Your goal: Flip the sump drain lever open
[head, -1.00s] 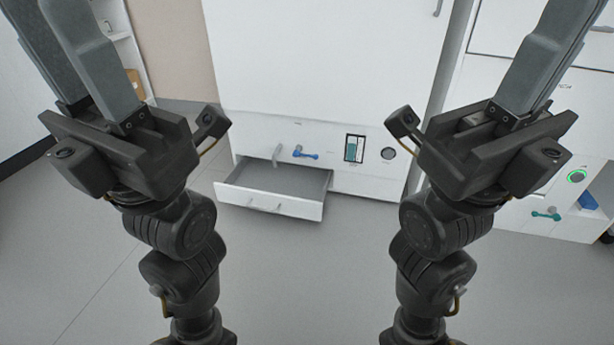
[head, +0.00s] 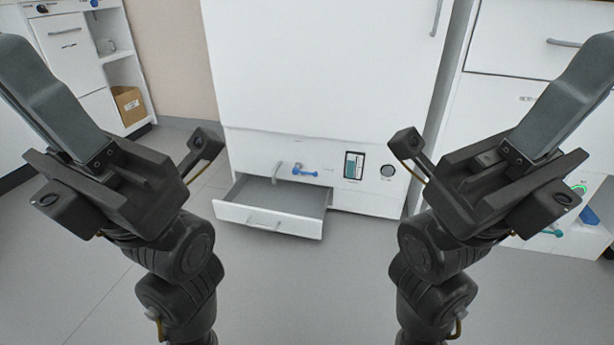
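A blue lever (head: 305,171) sits on the lower panel of the tall white cabinet, above the open drawer. It points roughly sideways to the right from its pivot. A grey curved handle (head: 277,173) is just left of it. A teal lever (head: 552,233) shows low on the right-hand cabinet, partly behind my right arm. The labels are too small to read, so I cannot tell which lever is the sump drain. My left gripper (head: 14,50) and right gripper (head: 600,48) are raised at the sides, well apart from the levers. Their fingers look closed together and empty.
An open drawer (head: 270,222) juts out below the blue lever. A teal level gauge (head: 353,165) and round dial (head: 387,171) are to its right. A green-ringed button (head: 580,188) is on the right cabinet. A cardboard box (head: 129,104) stands on the left shelf. The floor ahead is clear.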

